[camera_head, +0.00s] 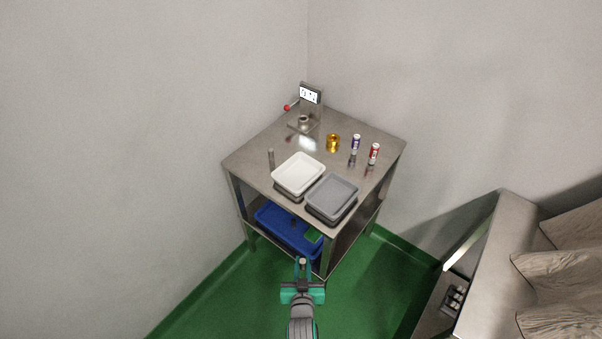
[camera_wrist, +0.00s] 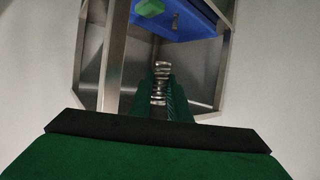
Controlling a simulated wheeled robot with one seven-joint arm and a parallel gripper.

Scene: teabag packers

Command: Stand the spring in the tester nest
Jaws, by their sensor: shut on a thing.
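The tester (camera_head: 303,108) stands at the back corner of the steel table, with a small screen, a red-knobbed lever and a short round nest (camera_head: 303,121) on its base. The inside of the nest is too small to make out. My gripper (camera_head: 303,262) is in front of the table, low and apart from it. It is shut on the spring (camera_wrist: 161,82), a shiny coil that stands up between the fingers in the wrist view. In the head view only a small tip of the spring shows.
A blue bin (camera_head: 281,229) sits on the lower shelf. Another steel bench (camera_head: 512,225) stands at right.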

